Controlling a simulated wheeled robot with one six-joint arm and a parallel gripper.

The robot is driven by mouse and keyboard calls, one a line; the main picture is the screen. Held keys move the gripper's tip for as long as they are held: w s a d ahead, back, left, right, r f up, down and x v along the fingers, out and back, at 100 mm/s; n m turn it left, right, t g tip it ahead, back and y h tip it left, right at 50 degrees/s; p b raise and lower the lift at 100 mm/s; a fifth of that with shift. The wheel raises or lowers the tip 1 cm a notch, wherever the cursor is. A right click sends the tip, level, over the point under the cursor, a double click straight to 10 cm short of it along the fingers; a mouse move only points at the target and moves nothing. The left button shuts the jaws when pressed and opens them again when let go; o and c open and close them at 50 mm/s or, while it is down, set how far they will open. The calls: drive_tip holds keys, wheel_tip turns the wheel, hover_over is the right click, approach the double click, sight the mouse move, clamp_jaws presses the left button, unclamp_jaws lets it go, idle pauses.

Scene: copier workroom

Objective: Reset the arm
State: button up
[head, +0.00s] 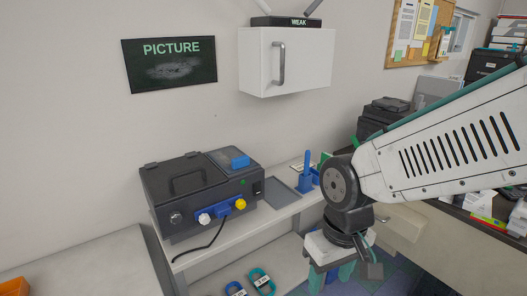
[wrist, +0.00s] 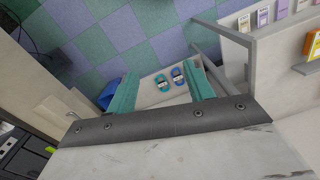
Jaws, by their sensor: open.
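My arm reaches in from the right of the head view, bent downward at its dark round joint. My gripper (head: 332,281) hangs at its end, low in the picture, with teal fingers pointing down. In the wrist view the two teal fingers of my gripper (wrist: 162,78) stand well apart with nothing between them. Nothing touches the fingers as far as I can see.
A black machine (head: 200,193) with coloured knobs stands on the bench left of my gripper. A grey tray (head: 285,193) and a blue stand (head: 305,180) are beside it. A white cabinet (head: 305,62) hangs above. A cluttered desk lies behind my arm on the right.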

drive_tip(key=s+d+r+m+t, duration=0.1)
drive_tip(key=s+d+r+m, duration=0.1)
drive_tip(key=s+d+r, duration=0.2)
drive_tip(key=s+d+r+m, duration=0.2)
drive_tip(key=s+d+r, duration=0.2)
drive_tip(key=d+r, duration=0.3)
drive_tip(key=shift+d+m+t, duration=0.3)
drive_tip(key=shift+d+t, duration=0.1)
drive_tip(key=shift+d, duration=1.3)
